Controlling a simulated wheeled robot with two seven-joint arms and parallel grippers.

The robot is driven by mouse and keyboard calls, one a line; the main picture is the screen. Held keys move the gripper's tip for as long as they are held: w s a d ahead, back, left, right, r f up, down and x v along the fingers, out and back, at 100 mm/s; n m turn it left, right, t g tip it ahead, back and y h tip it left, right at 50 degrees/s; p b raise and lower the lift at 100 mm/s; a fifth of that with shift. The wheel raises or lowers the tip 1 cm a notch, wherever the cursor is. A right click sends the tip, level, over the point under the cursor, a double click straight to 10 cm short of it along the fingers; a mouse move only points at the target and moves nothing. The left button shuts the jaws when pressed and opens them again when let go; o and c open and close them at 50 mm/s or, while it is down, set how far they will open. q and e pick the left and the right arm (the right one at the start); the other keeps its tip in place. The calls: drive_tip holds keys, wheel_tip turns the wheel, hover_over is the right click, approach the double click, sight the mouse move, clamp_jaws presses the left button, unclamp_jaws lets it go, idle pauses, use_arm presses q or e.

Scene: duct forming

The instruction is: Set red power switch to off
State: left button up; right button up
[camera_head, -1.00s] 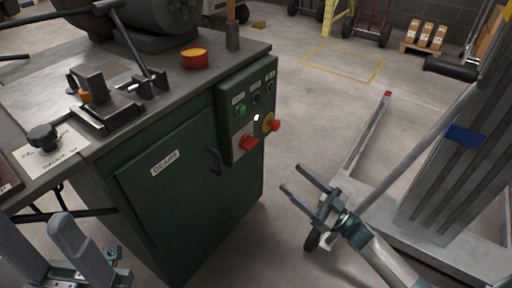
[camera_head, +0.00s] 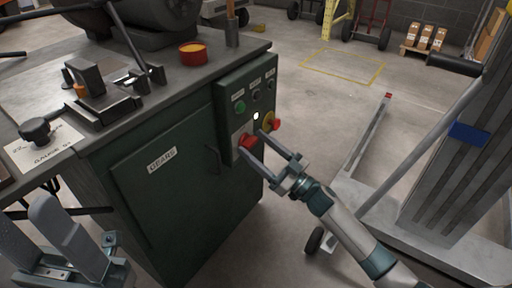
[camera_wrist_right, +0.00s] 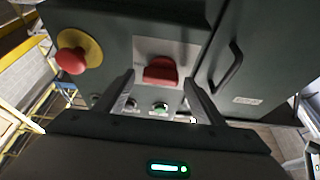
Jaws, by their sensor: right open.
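The red power switch (camera_head: 249,141) sits low on the front of the green machine's control panel. It also shows in the right wrist view (camera_wrist_right: 160,71) as a red knob on a pale plate. My right gripper (camera_head: 254,142) is open, its two fingers pointing at the panel around the switch. In the right wrist view the switch lies between and beyond the fingertips (camera_wrist_right: 158,84); contact cannot be told. My left gripper (camera_head: 42,205) is at the lower left, away from the panel; its finger gap is unclear.
A red emergency button on a yellow disc (camera_wrist_right: 74,57) is beside the switch. A green button (camera_head: 239,107) and a lit white lamp (camera_head: 256,116) are above it. A door handle (camera_head: 212,160) sticks out nearby.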

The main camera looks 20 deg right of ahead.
drive_tip(key=shift+w+a+r, duration=0.1)
drive_tip(key=shift+w, duration=0.05)
drive_tip(key=c, duration=1)
drive_tip(key=shift+c, duration=0.2)
